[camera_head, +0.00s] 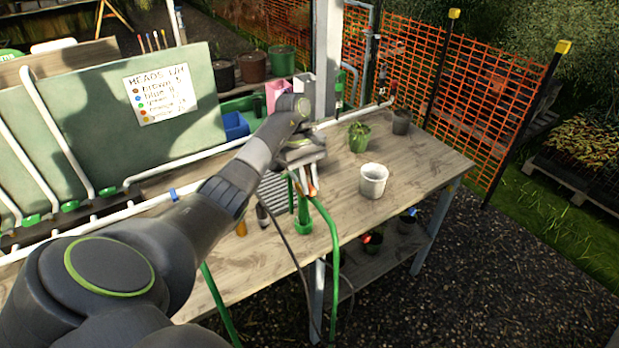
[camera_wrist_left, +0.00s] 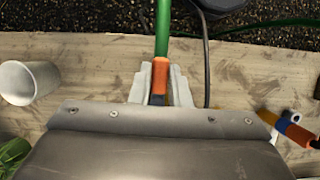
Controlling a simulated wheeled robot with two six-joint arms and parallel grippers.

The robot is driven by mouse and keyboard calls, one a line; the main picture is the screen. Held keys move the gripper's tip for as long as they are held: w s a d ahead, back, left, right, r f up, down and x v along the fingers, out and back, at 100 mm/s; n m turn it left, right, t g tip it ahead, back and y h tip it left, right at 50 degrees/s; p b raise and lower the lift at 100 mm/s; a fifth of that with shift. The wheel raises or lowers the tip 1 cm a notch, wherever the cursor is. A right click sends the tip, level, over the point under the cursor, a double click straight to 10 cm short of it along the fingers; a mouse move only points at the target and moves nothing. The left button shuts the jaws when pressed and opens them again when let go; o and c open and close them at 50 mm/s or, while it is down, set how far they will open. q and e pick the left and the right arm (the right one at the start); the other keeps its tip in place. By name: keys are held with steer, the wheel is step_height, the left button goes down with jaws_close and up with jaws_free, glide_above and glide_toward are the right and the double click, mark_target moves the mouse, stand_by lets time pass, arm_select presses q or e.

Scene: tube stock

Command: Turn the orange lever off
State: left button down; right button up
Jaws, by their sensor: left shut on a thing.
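My left gripper (camera_wrist_left: 160,90) is shut on the orange end piece (camera_wrist_left: 160,73) of a green hose (camera_wrist_left: 162,32). In the head view the left gripper (camera_head: 303,180) is over the wooden bench, with the green hose (camera_head: 335,250) curving down from it past the front edge. I cannot clearly make out an orange lever. An orange-tipped piece with a blue band (camera_wrist_left: 300,133) lies at the right in the left wrist view; I cannot tell what it is. My right gripper is not in view.
A white pot (camera_head: 373,181), a leafy green pot (camera_head: 358,138) and a dark pot (camera_head: 401,122) stand on the bench (camera_head: 430,165). A white pipe (camera_head: 350,115) runs along its back. Green boards (camera_head: 110,130) stand at the left. The bench's right part has free room.

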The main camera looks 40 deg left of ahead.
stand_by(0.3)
arm_select(q)
steer(key=c, duration=1.4)
jaws_free()
steer(key=shift+o, duration=0.2)
steer(key=shift+r, duration=0.1)
